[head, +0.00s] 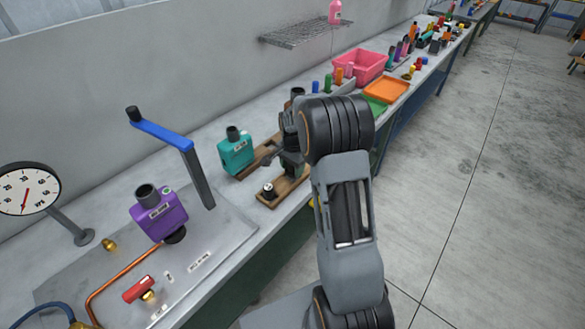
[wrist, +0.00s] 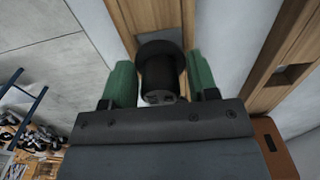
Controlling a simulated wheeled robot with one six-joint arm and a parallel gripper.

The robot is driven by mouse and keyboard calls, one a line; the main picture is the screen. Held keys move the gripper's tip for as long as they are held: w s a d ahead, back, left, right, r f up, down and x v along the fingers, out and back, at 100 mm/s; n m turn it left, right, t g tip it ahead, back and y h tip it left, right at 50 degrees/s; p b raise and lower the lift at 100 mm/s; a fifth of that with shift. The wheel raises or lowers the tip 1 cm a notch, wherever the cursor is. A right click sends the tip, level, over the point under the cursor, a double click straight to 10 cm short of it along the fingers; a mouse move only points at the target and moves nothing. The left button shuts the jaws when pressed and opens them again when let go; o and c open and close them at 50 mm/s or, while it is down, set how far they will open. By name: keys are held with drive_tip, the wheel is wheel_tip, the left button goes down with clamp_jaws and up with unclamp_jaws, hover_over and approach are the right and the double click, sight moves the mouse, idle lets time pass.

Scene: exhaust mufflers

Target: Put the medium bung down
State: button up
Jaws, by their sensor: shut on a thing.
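My gripper (wrist: 161,84) has green finger pads, one on each side of a dark round bung (wrist: 160,70), and is shut on it. The bung has a wider black collar and a narrower body. In the wrist view a wooden rack (wrist: 147,14) lies behind it; whether the bung touches the rack I cannot tell. In the head view my gripper (head: 288,158) is over the wooden rack (head: 285,191) on the bench, and the held bung does not show clearly. Another small dark bung with a light top (head: 269,190) stands at the near end of that rack.
A teal muffler (head: 236,152) stands left of the rack, and a purple muffler (head: 159,214) stands on a metal plate beside a blue-topped post (head: 190,165). A second wooden piece with a square opening (wrist: 292,75) is at the right in the wrist view. Pink (head: 358,66) and orange (head: 387,89) trays lie farther along.

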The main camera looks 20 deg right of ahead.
drive_tip(key=shift+f, duration=0.5)
drive_tip(key=shift+f, duration=0.15)
drive_tip(key=shift+f+b, duration=0.4)
drive_tip(key=o, duration=1.2)
drive_tip(key=shift+r, duration=0.1)
